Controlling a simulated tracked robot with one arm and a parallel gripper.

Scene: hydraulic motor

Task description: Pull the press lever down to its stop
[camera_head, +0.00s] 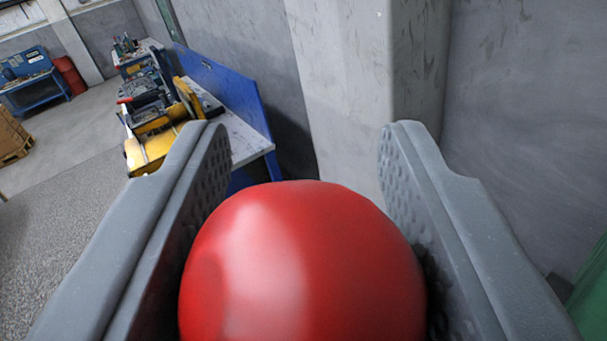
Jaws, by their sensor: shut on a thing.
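A large red ball-shaped knob (303,265) fills the lower middle of the view; I take it for the press lever's handle. My gripper (300,150) has one grey finger on each side of the knob, and the jaws are shut on it. The fingertips reach past the knob's far side. The lever's shaft and the press are out of sight, so the lever's angle cannot be told.
Beyond the left finger stands a workbench (248,140) with a blue back panel and yellow and dark equipment. A concrete pillar (345,80) and grey wall stand ahead and right. A green surface (592,285) shows at the right edge. Open floor (60,200) lies left.

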